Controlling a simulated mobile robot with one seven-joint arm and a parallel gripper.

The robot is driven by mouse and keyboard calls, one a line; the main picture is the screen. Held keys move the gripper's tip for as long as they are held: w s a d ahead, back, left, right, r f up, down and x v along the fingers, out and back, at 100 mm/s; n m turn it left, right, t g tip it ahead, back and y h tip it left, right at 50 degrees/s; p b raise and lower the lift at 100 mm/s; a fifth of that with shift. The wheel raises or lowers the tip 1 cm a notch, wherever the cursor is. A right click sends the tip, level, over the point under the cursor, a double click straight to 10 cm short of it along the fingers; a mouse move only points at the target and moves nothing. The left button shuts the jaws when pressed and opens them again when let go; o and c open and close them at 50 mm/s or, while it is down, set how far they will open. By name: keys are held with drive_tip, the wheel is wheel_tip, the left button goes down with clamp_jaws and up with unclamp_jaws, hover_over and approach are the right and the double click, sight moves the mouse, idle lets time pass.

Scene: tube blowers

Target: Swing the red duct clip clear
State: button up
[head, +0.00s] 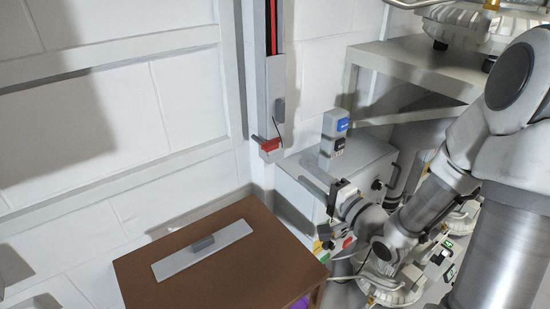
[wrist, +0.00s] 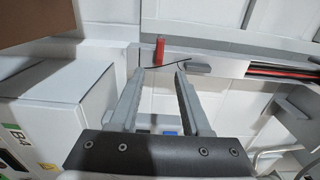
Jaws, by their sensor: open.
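The red duct clip (head: 269,145) sits near the lower end of an upright grey duct (head: 274,95) on the wall. In the wrist view the red clip (wrist: 160,50) stands out from the duct (wrist: 225,62), beyond my fingertips and between their lines. A thin dark strand crosses just below it. My gripper (wrist: 160,72) is open and empty, with both fingers pointing toward the clip. In the head view my gripper (head: 314,171) is to the right of the clip and a little lower. It looks apart from the clip; the exact gap is unclear.
Red and black cables (head: 271,25) run in the duct's open upper part. A brown table (head: 165,272) holds a grey plate with a handle (head: 203,249). A grey cabinet (head: 365,160) with a blue-marked box (head: 334,135) stands beside my gripper. A shelf (head: 410,65) is at upper right.

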sight(273, 149)
drive_tip(key=b+x, duration=0.1)
drive_tip(key=x, duration=1.1)
drive_tip(key=shift+w+a, duration=0.25)
drive_tip(key=shift+w, duration=0.05)
clamp_jaws()
